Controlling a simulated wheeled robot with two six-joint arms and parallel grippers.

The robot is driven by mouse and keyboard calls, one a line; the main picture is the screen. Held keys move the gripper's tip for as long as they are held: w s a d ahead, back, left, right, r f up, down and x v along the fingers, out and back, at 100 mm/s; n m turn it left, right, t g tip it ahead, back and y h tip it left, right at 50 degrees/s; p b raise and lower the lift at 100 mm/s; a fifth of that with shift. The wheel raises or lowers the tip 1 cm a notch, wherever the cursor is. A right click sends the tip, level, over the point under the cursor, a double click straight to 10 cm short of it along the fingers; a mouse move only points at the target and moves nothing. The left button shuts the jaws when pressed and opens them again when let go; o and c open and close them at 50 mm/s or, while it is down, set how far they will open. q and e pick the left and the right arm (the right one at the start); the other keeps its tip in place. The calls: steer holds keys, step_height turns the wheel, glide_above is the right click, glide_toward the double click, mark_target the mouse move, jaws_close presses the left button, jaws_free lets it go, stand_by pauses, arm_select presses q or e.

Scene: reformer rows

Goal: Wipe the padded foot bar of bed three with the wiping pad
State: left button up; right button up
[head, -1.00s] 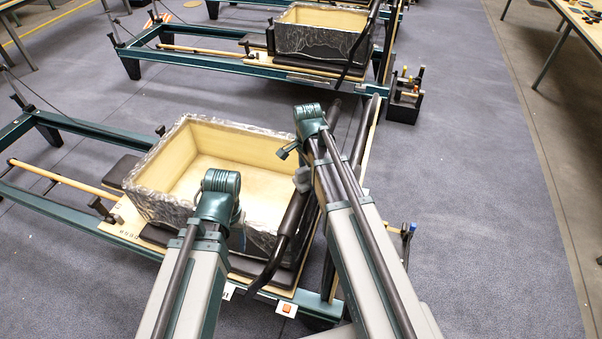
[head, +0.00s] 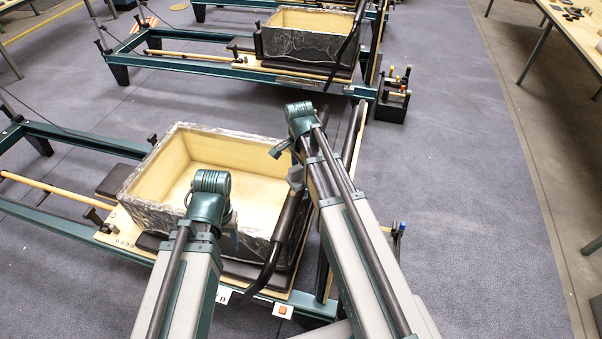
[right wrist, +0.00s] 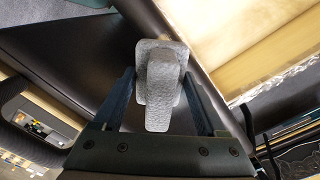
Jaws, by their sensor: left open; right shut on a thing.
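The wiping pad (head: 296,177) is a small grey block with a raised grip. It fills the middle of the right wrist view (right wrist: 160,85), between both fingers of my right gripper (right wrist: 165,95). In the head view my right gripper (head: 285,150) is at the upper end of the nearest bed's black padded foot bar (head: 285,222). The pad is at or just over the bar; I cannot tell if they touch. My left gripper (head: 233,234) is open over the near side of the wooden box, partly hidden by its own arm.
A wrapped wooden box (head: 131,188) stands on the nearest bed's carriage beside the bar. A plate with an orange square (head: 283,310) is on the frame. Another bed with a box (head: 300,45) and a black caddy (head: 391,108) are behind. Floor (head: 460,190) on the right is clear.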

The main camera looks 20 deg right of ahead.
arm_select(q)
steer(key=shift+r+p, duration=0.4)
steer(key=shift+r, duration=0.4)
arm_select(e)
steer(key=shift+r, duration=0.8)
step_height(320, 180, up, 3)
steer(key=p, duration=0.3)
steer(key=shift+r, duration=0.1)
arm_select(q)
step_height(320, 180, up, 3)
steer(key=shift+c, duration=0.8)
